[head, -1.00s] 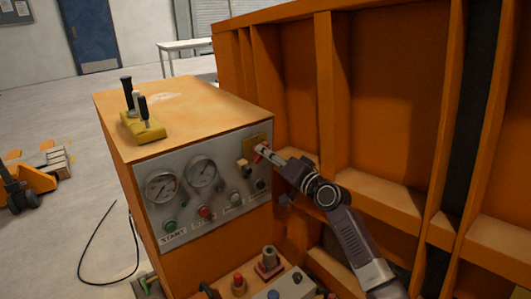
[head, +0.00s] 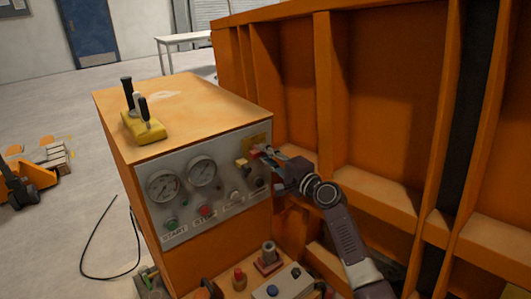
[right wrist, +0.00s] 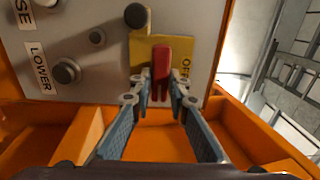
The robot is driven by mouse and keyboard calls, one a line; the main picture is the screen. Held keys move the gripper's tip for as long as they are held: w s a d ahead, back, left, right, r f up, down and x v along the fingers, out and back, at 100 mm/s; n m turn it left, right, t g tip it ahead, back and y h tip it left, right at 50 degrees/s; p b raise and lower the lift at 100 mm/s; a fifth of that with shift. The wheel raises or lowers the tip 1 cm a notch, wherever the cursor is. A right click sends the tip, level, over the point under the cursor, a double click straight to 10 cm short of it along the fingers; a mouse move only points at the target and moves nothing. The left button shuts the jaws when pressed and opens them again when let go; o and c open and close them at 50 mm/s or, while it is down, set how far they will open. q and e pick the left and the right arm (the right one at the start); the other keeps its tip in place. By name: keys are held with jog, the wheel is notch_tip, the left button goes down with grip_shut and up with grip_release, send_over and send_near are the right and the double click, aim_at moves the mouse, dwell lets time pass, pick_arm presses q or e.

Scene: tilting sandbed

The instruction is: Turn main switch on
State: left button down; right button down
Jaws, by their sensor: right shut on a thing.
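The main switch is a red handle (right wrist: 160,70) on a yellow plate (right wrist: 185,47) at the right edge of the grey control panel. Part of an OFF label shows on the plate beside it. In the head view the red handle (head: 256,154) is small and partly covered by the fingers. My right gripper (right wrist: 158,90) is shut on the red handle, with a fingertip on each side of it. In the head view my right gripper (head: 265,153) reaches the panel's upper right corner from the right. My left gripper is not in view.
The orange cabinet (head: 185,95) carries gauges, buttons and a yellow joystick block (head: 143,127) on top. A tall orange ribbed wall (head: 375,90) stands close on the right. A lower button box (head: 268,285) sits below the panel. Open floor lies to the left.

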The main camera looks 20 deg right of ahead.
dwell(0.5)
jog(key=c, duration=1.8)
grip_release()
jog(key=shift+c, duration=0.2)
jog(key=v, duration=1.2)
